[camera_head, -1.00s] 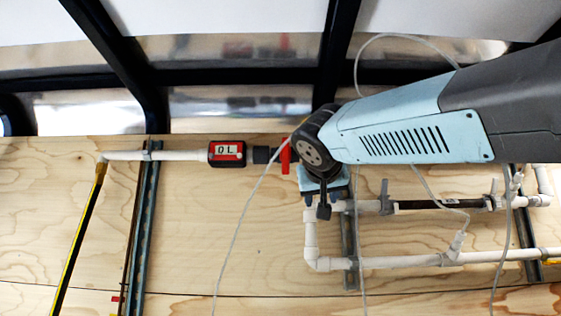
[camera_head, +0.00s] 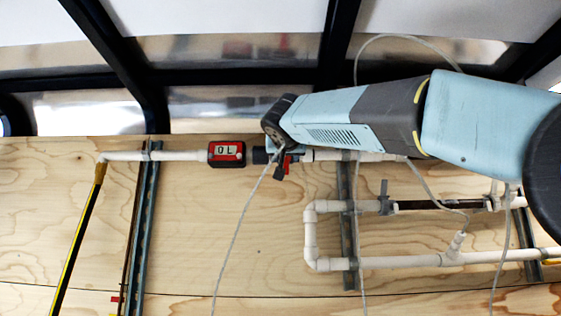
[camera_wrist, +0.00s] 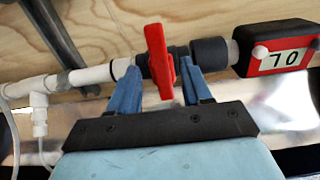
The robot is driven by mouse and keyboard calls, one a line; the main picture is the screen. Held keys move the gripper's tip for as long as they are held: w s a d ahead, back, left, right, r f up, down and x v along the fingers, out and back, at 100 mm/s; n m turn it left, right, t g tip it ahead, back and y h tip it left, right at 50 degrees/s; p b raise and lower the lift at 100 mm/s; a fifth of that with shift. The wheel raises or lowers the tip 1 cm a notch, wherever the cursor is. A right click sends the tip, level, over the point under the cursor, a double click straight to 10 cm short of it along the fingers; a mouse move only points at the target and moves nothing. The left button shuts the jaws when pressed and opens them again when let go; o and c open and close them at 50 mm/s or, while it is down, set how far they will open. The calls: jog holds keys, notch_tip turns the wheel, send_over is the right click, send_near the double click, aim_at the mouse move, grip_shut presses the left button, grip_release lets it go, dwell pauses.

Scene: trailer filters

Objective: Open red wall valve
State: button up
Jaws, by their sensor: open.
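The red wall valve sits on the upper white pipe. In the wrist view its red handle (camera_wrist: 160,62) stands crosswise to the pipe, between the two blue fingers of my gripper (camera_wrist: 159,76). The fingers are open, one on each side of the handle, with gaps visible beside it; I cannot tell whether either touches the pipe fittings. In the head view only a small part of the red handle (camera_head: 287,163) shows, and my arm's end hides most of the valve and my gripper.
A red and black digital meter (camera_head: 227,152) reading "0L" sits on the same pipe, left of the valve. A lower pipe loop (camera_head: 312,235) with grey valves lies below right. Thin cables hang across the plywood wall (camera_head: 70,200). Dark frame bars (camera_head: 120,55) stand above.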

aim_at(285, 160)
jog(key=shift+w, duration=2.55)
grip_shut()
